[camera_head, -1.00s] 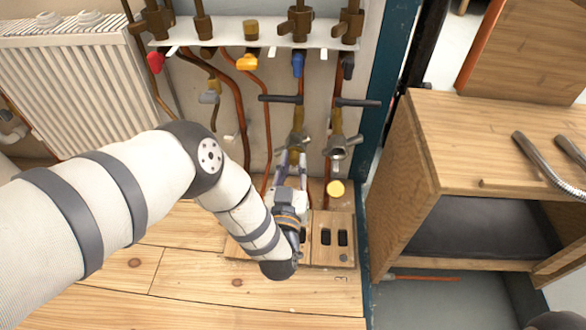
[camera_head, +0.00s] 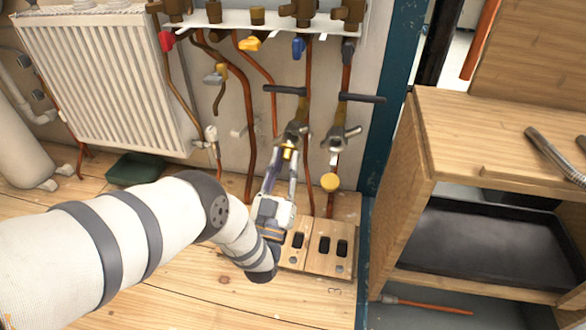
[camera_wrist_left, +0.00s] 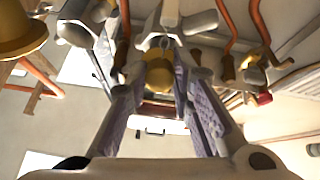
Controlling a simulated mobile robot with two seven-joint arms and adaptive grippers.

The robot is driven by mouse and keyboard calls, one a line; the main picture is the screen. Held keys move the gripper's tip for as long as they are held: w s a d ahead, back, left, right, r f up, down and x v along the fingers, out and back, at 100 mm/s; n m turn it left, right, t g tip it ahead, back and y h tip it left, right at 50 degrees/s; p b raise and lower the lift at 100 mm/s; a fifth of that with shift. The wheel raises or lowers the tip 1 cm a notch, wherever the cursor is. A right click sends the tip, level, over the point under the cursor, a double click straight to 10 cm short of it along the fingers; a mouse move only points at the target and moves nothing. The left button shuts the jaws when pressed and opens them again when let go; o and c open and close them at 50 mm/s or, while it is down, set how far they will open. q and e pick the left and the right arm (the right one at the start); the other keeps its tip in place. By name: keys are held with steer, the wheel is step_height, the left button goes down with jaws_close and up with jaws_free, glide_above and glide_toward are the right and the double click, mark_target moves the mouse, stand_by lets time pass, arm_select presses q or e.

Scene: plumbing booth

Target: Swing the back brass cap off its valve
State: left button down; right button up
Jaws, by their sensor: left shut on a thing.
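Two brass valves with pipes hang on the wall in the head view, a left valve (camera_head: 296,130) and a right valve (camera_head: 337,138). My left gripper (camera_head: 284,160) reaches up from below to the left valve. Its fingers are shut on a small brass cap (camera_head: 288,154) under that valve; the cap also shows between the fingertips in the left wrist view (camera_wrist_left: 160,76). A second brass cap (camera_head: 330,182) hangs below the right valve and shows large at upper left in the left wrist view (camera_wrist_left: 22,32). Whether the held cap touches its valve is unclear. My right gripper is out of view.
A wooden block with dark slots (camera_head: 318,246) lies on the floor below the valves. A white radiator (camera_head: 105,80) is on the left wall. A wooden bench with a shelf (camera_head: 440,150) stands on the right, past a teal post (camera_head: 388,120). Copper pipes run behind the gripper.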

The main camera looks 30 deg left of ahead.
arm_select(q)
steer(key=shift+t+b, duration=0.55)
steer(key=shift+t, duration=0.05)
steer(key=c, duration=1.4)
jaws_free()
steer(key=shift+f, duration=0.1)
steer(key=shift+s+f, duration=0.1)
steer(key=v, duration=1.1)
steer(key=shift+s+f, duration=0.2)
steer(key=shift+s, duration=0.15)
steer(key=shift+d, duration=0.1)
